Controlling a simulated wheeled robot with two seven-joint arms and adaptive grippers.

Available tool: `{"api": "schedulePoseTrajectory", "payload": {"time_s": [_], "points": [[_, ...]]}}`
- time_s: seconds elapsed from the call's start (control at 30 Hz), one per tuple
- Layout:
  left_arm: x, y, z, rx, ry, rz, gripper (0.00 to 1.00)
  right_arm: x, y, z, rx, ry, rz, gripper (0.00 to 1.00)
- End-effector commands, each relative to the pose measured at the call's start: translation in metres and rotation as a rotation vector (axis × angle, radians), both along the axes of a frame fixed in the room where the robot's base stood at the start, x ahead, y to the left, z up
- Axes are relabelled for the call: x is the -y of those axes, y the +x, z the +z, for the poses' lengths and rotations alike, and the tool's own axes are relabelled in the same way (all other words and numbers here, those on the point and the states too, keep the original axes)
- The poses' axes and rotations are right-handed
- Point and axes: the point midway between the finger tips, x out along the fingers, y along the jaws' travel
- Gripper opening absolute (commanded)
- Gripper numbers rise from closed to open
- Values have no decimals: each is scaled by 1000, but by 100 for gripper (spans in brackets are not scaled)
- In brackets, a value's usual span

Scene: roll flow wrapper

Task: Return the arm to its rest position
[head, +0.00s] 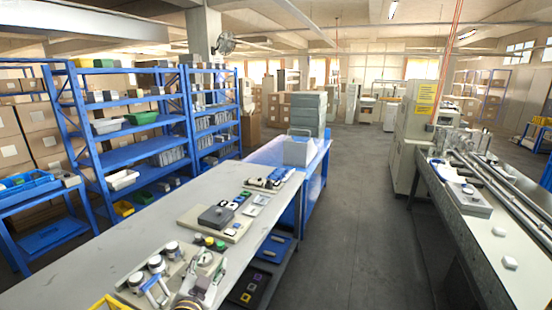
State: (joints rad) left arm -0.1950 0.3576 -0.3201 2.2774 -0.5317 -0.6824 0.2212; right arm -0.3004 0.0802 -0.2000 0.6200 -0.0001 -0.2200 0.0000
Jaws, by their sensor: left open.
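My left gripper (207,277) shows at the bottom edge, low over the near end of the long grey workbench (105,262). Its fingers point away from me and are apart, and I see nothing held between them. Most of the arm behind it is outside the picture. My right gripper is not in view. A pale panel with round metal-topped parts (155,264) lies beside the left gripper, to its left; whether they touch I cannot tell.
A board with a dark grey block (215,217) lies farther along the bench. A blue table (314,160) with stacked grey trays (308,112) stands beyond. Blue shelves (128,155) line the left. A machine line (490,210) runs along the right. The aisle floor (355,225) is clear.

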Motion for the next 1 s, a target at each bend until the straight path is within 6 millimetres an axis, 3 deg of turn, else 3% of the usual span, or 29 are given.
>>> {"api": "schedulePoseTrajectory", "payload": {"time_s": [0.27, 0.6, 0.73, 1.0], "points": [[-30, -44, -70, -314, -109, 139, 50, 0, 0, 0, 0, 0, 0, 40], [-44, -128, -145, -722, -212, 236, 50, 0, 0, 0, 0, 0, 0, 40], [-44, -161, -164, -855, -240, 249, 50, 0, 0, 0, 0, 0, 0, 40], [-41, -203, -181, -1019, -271, 255, 50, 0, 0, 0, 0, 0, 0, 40]]}}
